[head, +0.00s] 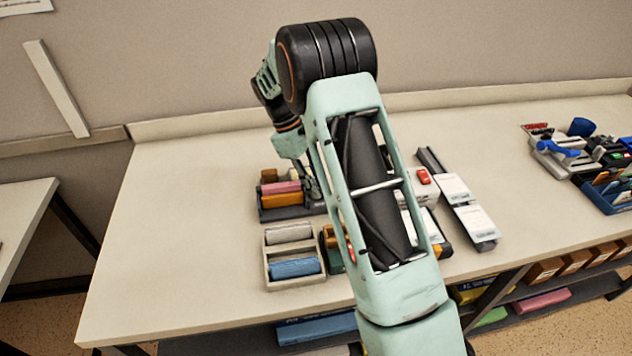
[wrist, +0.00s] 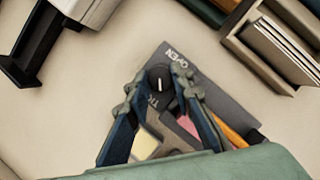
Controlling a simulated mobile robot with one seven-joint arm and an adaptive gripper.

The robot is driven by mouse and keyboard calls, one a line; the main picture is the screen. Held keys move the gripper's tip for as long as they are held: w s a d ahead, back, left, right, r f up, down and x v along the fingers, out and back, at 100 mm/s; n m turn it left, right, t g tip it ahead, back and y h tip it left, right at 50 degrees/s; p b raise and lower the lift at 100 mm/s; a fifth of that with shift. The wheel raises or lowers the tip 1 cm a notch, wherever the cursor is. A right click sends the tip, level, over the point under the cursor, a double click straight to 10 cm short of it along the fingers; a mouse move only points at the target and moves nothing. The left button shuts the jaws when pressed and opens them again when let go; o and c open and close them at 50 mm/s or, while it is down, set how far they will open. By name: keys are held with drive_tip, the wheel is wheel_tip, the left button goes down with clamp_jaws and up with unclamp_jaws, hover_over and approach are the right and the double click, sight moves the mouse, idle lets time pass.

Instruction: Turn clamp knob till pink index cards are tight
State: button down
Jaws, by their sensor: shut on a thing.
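The clamp has a dark grey base (wrist: 222,92) with a black knob (wrist: 158,78) that bears a white index line. "OPEN" is printed beside the knob, and partly hidden letters starting "TI" are below it. My gripper (wrist: 157,86) has one finger on each side of the knob and is shut on it. The pink index cards (wrist: 187,125) show in part between the fingers; they also show in the head view (head: 282,187) on the clamp, behind an orange block (head: 282,200). In the head view the knob is hidden by my arm.
A tray (head: 267,272) with grey and blue rolls stands in front of the clamp. A dark rail with white cards (head: 470,222) and a white device with a red switch (head: 424,176) are to the right. The table's left side is clear.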

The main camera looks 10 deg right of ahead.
drive_tip(key=shift+w+m, duration=0.15)
drive_tip(key=shift+m, duration=0.45)
drive_tip(key=shift+y, duration=0.3)
drive_tip(key=c, duration=2)
unclamp_jaws()
